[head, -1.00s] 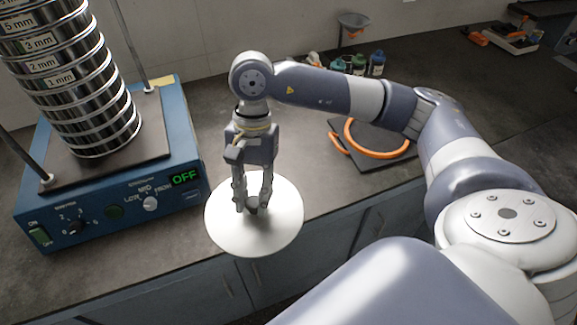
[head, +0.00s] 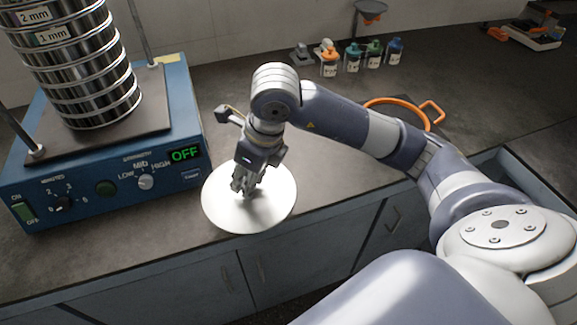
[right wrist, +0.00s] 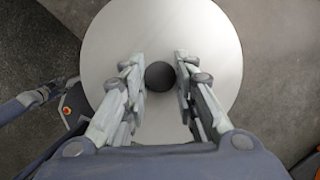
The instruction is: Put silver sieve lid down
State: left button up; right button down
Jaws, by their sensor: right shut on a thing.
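The silver sieve lid (head: 275,211) is a flat round disc with a dark knob at its centre. It lies roughly level at the front edge of the counter, its near part overlapping the edge in the head view; any gap below it is hard to tell. My right gripper (head: 243,187) points down over the lid's centre and is shut on its knob. In the right wrist view the lid (right wrist: 205,35) fills the middle, and the two fingers stand on either side of the black knob (right wrist: 160,76). My left gripper is out of view.
The blue sieve shaker (head: 110,185) with a stack of sieves (head: 80,70) stands left of the lid; its display reads OFF. An orange-handled item (head: 432,112) lies behind my right arm. Several small bottles (head: 373,55) stand at the back. Bare counter (head: 325,165) lies right of the lid.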

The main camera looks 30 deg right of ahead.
jog(key=w+d+p, duration=0.1)
jog(key=w+d, duration=0.1)
jog(key=d, duration=0.2)
jog(key=w+d+f, duration=0.1)
jog(key=w+d, duration=0.1)
jog(key=d, duration=0.3)
jog(key=w+d+p, duration=0.1)
jog(key=w+d, duration=0.1)
jog(key=d, duration=0.3)
jog(key=shift+w+d+f+p, duration=0.1)
jog(key=shift+d+f+p, duration=0.1)
jog(key=shift+f+p, duration=0.1)
jog(key=shift+d, duration=0.15)
notch_tip(320, 180, down, 3)
jog(key=shift+p, duration=0.45)
jog(key=shift+f, duration=0.25)
jog(key=c, duration=1.3)
grip_release()
